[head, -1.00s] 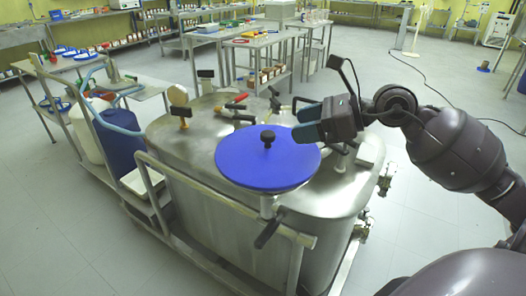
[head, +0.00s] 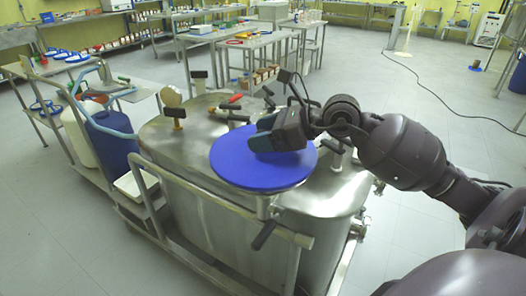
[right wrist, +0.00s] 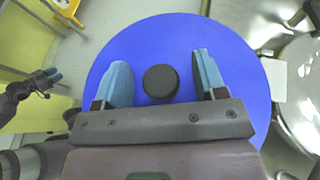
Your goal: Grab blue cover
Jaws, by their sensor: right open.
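The round blue cover (head: 245,172) lies flat on top of the steel reactor (head: 205,215). It fills much of the right wrist view (right wrist: 160,40). Its black knob (right wrist: 160,83) stands at the middle. My right gripper (head: 260,138) is above the cover, open, with its blue fingers on either side of the knob in the right wrist view (right wrist: 160,66). I see a gap between the knob and each finger. In the head view the gripper hides the knob. My left gripper (right wrist: 47,79) shows small at the left of the right wrist view, its jaws unclear.
Handles and fittings (head: 229,116) stand on the reactor behind the cover. A metal rail (head: 215,197) runs along its front. A blue drum (head: 111,142) stands at the left. Tables (head: 255,45) with tools are farther back.

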